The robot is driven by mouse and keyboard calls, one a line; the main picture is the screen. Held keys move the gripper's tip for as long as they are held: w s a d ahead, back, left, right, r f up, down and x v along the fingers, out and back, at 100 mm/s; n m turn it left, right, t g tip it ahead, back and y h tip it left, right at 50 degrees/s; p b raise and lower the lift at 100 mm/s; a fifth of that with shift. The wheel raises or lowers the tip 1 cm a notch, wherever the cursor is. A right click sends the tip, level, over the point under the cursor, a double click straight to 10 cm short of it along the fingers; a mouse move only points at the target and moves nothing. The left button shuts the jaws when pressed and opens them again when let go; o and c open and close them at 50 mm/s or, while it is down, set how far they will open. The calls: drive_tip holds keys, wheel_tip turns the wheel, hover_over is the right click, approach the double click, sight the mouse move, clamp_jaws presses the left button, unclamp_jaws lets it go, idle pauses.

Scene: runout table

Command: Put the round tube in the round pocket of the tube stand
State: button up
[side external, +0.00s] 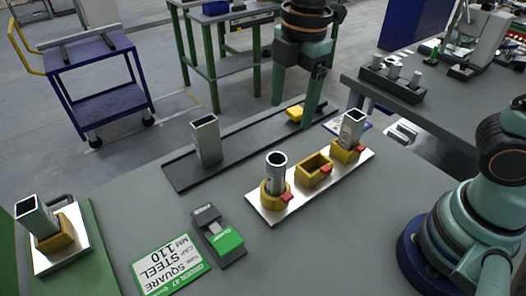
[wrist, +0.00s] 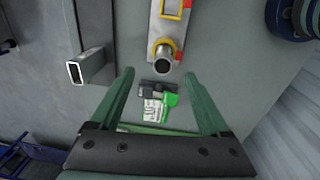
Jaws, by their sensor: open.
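The round tube (side external: 276,177) is grey metal and stands upright in the front yellow pocket (side external: 273,201) of the tube stand (side external: 264,216), a pale plate. This pocket looks round; how deep the tube sits cannot be told. The stand's middle pocket (side external: 314,168) is square and empty. Its far pocket (side external: 345,151) holds a square tube (side external: 352,127). My gripper (side external: 292,112) is open and empty, above and behind the stand. In the wrist view, the round tube (wrist: 164,58) shows beyond the spread fingertips of my gripper (wrist: 158,77), apart from them.
A separate plate (side external: 83,245) at left holds a square tube (side external: 36,216). A green-and-black device (side external: 219,236) and a "steel square" card (side external: 170,266) lie in front.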

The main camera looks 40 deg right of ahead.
drive_tip(key=s+d+r+m+t, duration=0.1)
drive_tip(key=d+m+t, duration=0.1)
drive_tip(key=d+m, duration=0.5)
drive_tip(key=s+d+r+m+t, duration=0.1)
drive_tip(key=s+d+m+t, duration=0.1)
drive_tip(key=d+m, duration=0.5)
drive_tip(key=m, duration=0.4)
drive_tip(key=shift+s+t, duration=0.3)
drive_tip(key=shift+t, duration=0.1)
